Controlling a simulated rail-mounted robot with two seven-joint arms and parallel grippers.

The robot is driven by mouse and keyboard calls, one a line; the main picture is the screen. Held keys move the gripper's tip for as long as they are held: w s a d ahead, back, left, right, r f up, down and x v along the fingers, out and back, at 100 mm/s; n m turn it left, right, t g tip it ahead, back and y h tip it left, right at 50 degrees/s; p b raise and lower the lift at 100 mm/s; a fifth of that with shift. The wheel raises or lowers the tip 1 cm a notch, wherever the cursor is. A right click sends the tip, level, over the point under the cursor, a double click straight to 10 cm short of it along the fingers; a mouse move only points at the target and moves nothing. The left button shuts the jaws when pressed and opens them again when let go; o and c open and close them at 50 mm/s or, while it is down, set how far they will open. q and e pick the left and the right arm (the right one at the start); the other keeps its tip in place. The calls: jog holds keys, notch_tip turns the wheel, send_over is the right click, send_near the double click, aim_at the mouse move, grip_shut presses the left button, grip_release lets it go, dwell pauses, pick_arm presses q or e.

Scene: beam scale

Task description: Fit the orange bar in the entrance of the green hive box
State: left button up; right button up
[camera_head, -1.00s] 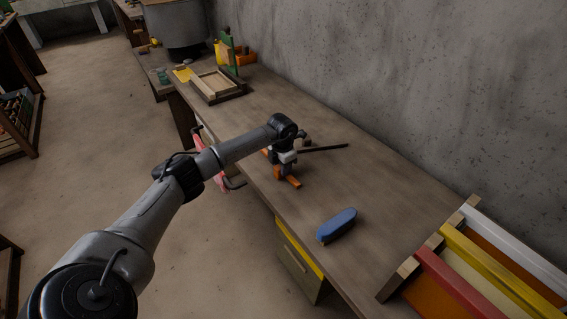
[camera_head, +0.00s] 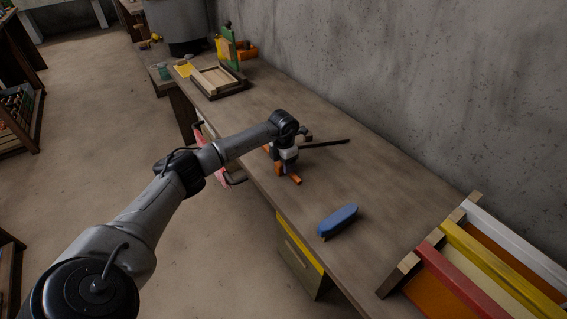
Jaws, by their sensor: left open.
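The orange bar (camera_head: 295,180) lies on the wooden workbench near its front edge, partly hidden by my left gripper. My left gripper (camera_head: 284,170) points down at the bar with its fingers low around or just above its middle. It is open; whether the fingers touch the bar cannot be told. My right gripper is not in view. No green hive box can be clearly made out; a green upright piece (camera_head: 229,48) stands at the far end of the bench.
A blue brush (camera_head: 337,220) lies right of the bar. A dark rod (camera_head: 325,143) lies behind the gripper. A wooden frame (camera_head: 238,87) lies further back. A rack with coloured bars (camera_head: 490,258) is at the lower right. The back middle of the bench is clear.

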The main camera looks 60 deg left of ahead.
pick_arm(q)
jog(key=shift+r, duration=0.15)
notch_tip(320, 180, up, 14)
jog(key=p, duration=0.1)
jog(key=shift+w+f, duration=0.2)
jog(key=shift+w, duration=0.05)
